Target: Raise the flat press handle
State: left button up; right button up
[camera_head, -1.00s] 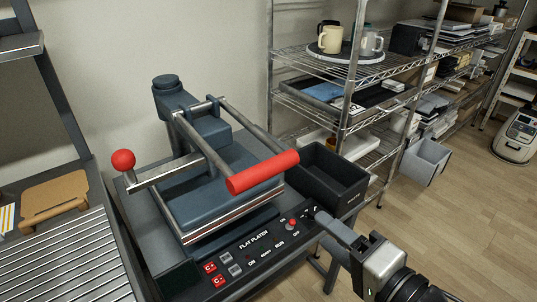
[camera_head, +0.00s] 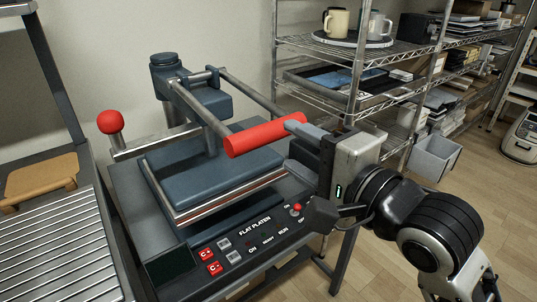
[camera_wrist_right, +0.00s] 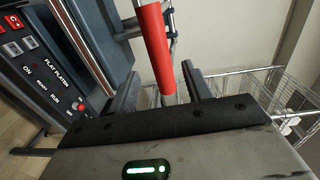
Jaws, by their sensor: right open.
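The flat press (camera_head: 215,180) stands on the bench with its blue-grey upper plate lying low and level over the base. Its red handle grip (camera_head: 262,137) is a bar across the front of the two metal arms. My right gripper (camera_head: 291,146) is open at the right end of the red grip, one finger above and one below. In the right wrist view the red grip (camera_wrist_right: 153,42) runs up between the two open fingers (camera_wrist_right: 160,78); contact cannot be told. My left gripper is not in view.
A red ball knob (camera_head: 110,121) stands on a lever at the press's left. The control panel (camera_head: 255,233) is in front. A wire shelf (camera_head: 400,50) with mugs is behind at right. A slatted rack (camera_head: 65,255) lies at left.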

aim_at(275, 137)
jog(key=x, duration=0.7)
jog(key=shift+w+a, duration=0.15)
jog(key=shift+w, duration=0.05)
